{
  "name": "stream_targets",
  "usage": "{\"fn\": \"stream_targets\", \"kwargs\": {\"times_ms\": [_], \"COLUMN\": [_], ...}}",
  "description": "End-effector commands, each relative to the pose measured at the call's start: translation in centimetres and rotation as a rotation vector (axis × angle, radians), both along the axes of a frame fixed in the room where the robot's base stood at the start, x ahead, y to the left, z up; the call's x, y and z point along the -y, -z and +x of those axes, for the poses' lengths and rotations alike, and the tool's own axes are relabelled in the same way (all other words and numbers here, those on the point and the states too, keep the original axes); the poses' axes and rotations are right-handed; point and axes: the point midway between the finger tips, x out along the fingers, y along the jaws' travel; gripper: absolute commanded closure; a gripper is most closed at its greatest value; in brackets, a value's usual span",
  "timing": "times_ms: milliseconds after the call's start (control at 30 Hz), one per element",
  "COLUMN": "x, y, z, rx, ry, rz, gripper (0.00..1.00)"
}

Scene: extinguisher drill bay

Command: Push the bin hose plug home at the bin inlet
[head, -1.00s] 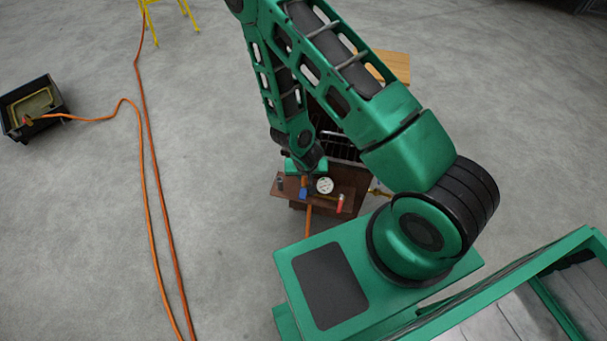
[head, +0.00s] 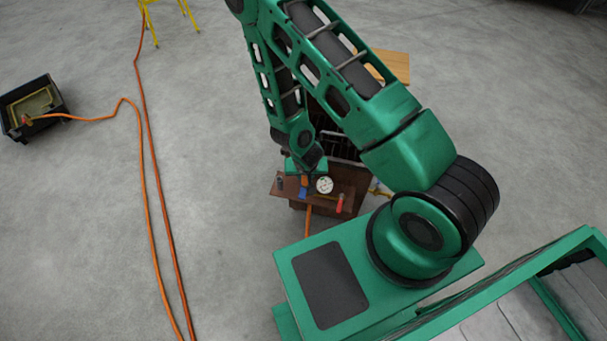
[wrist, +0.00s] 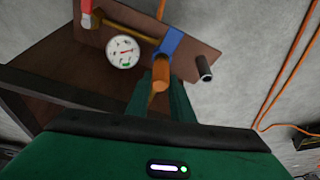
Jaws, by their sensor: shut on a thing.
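My gripper (wrist: 158,98) is shut on an orange cylindrical plug (wrist: 160,72), its green fingers on either side of it. The plug's far end is close to a blue fitting (wrist: 172,43) on a brown panel (wrist: 190,35). I cannot tell whether they touch or how deep the plug sits. In the head view my gripper (head: 305,176) is at the panel (head: 285,186), mostly hidden by its own wrist, with the blue fitting (head: 303,193) just below it.
A round gauge (wrist: 122,52), a red-handled valve (wrist: 87,8) and a black stub (wrist: 204,67) are on the panel. A black tub (head: 62,100) stands far left with an orange hose (head: 90,119) from it.

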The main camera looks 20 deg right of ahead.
Motion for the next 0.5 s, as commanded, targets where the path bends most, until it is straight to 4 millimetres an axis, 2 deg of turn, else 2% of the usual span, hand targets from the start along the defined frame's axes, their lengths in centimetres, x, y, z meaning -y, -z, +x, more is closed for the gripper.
{"fn": "stream_targets", "kwargs": {"times_ms": [500], "x": [-0.01], "y": [0.83], "z": [0.02], "rx": [0.0], "ry": [0.0], "rz": [0.0], "gripper": [1.0]}}
